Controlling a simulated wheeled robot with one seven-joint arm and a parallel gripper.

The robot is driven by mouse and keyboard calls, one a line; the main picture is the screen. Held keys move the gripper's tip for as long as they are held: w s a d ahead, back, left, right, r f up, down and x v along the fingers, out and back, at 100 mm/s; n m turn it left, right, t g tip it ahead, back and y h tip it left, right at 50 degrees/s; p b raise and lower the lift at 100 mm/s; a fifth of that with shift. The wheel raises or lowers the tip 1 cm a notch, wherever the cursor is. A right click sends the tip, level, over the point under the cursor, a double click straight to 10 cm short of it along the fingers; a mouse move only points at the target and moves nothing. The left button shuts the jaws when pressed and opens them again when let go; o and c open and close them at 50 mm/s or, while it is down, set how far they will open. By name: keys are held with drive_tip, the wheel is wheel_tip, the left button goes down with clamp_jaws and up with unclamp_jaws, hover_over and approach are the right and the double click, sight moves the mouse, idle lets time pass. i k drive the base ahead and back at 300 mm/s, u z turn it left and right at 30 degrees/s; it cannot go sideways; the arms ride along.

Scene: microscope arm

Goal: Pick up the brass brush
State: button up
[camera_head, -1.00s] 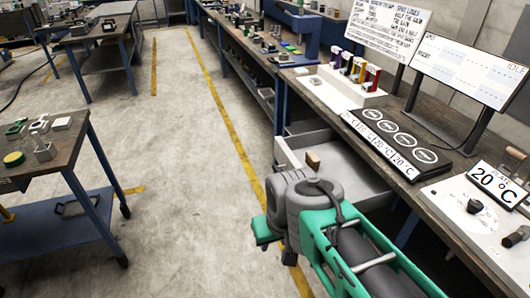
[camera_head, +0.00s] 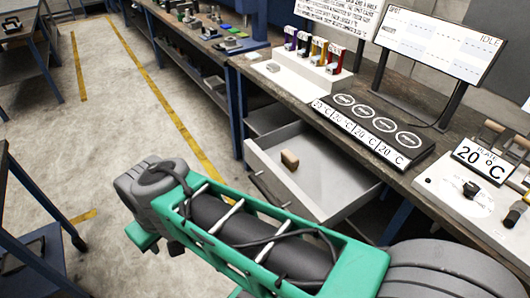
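The drawer (camera_head: 330,178) is pulled out from under the bench on the right. My green and grey arm crosses the lower middle, in front of the drawer's near side, with its grey joint at the left over the floor. My gripper's fingers do not show, so whether they hold anything is hidden.
The bench (camera_head: 262,84) carries a white rack (camera_head: 300,72) with several coloured handles, a black panel (camera_head: 372,132) with round pads and a "20 °C" plate sign (camera_head: 482,160). A dark cart (camera_head: 35,262) stands at the left. Open floor (camera_head: 120,120) lies between.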

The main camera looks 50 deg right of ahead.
sight(290, 161)
drive_tip(key=z, duration=0.3)
drive_tip(key=i, duration=0.85)
drive_tip(key=z, duration=0.75)
drive_tip(key=i, duration=0.4)
drive_tip(key=z, duration=0.35)
